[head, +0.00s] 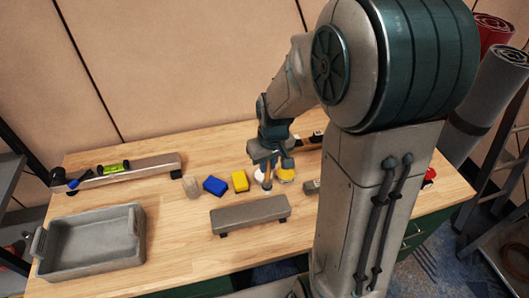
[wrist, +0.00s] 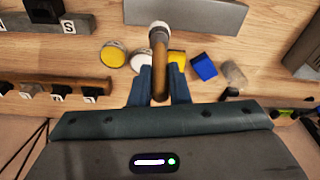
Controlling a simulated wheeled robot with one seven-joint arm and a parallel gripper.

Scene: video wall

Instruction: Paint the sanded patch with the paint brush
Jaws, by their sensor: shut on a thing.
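My gripper (head: 265,158) is shut on the wooden handle of the paint brush (wrist: 159,48), held between its two blue fingers in the wrist view. The brush hangs below the gripper in the head view, its pale round head pointing down, just behind a low grey raised board (head: 250,213). That board also shows at the top of the wrist view (wrist: 190,12). I cannot tell whether the bristles touch anything. I cannot make out a sanded patch on any surface. A yellow round tin (wrist: 113,55) and a white round tin (wrist: 141,60) stand beside the brush.
A yellow block (head: 240,181), a blue block (head: 215,185) and a beige cylinder (head: 191,187) stand left of the brush. A grey tray (head: 88,266) is at the front left. A labelled block (wrist: 68,25) and a rack (wrist: 60,84) stand nearby. The front right is hidden by my arm.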

